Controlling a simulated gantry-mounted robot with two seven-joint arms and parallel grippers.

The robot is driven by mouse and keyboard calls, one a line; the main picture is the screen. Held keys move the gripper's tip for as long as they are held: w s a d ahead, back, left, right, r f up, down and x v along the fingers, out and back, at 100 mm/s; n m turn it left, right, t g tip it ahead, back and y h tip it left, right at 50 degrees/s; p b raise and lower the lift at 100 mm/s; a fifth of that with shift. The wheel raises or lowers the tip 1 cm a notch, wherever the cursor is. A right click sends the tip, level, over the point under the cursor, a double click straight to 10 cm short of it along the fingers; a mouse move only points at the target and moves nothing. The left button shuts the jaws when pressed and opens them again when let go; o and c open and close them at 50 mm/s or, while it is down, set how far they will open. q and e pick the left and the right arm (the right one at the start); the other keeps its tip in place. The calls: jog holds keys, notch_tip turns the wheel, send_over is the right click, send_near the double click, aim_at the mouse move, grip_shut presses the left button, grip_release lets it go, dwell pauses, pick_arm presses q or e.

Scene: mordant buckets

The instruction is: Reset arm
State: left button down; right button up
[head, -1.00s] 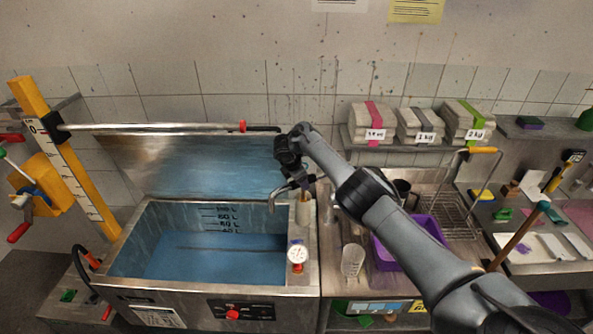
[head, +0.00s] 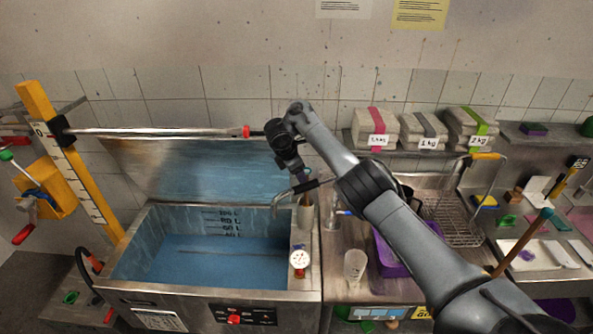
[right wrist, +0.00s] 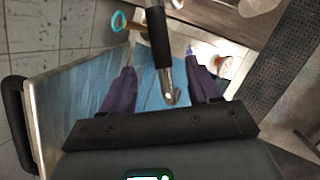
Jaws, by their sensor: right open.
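My right arm reaches in from the lower right in the head view. Its gripper (head: 297,172) hangs over the tank's right rear corner, just above a curved metal spout (head: 277,199) with a black sleeve. In the right wrist view my right gripper (right wrist: 160,66) is open, with its two dark fingers spread. The spout's black sleeve (right wrist: 158,40) and bent metal end show between the fingers, seemingly without touching either one. I cannot tell the depth between them. My left gripper is not in view.
The steel tank (head: 133,262) holds blue liquid; its lid stands behind. A long metal bar (head: 160,132) crosses above it from the yellow post (head: 70,160). Right of it are a clear beaker (head: 355,265), a purple tub (head: 400,258), a wire basket (head: 455,222) and shelved bundles (head: 420,130).

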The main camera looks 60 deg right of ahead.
jog(key=w+a+f+t+h+p, duration=0.15)
jog(key=w+a+f, duration=0.35)
jog(key=a+f, duration=0.55)
jog(key=s+a+f+t+y+p, duration=0.1)
jog(key=s+a+f, duration=0.3)
jog(key=a, duration=0.5)
jog(key=s+a+f+t+y, duration=0.1)
jog(key=s+a+f, duration=0.3)
jog(key=a, duration=0.5)
jog(key=s+a+f+m+y+p, duration=0.2)
jog(key=s+a+m+y, duration=0.15)
jog(key=s+a, duration=0.9)
jog(key=s+r+m, duration=0.3)
jog(key=s+r, duration=0.1)
jog(key=s, duration=0.3)
jog(key=s+r+m+y, duration=0.1)
jog(key=s+r+m, duration=0.2)
jog(key=s, duration=0.5)
jog(key=shift+a+r+p, duration=0.4)
jog(key=shift+r, duration=0.45)
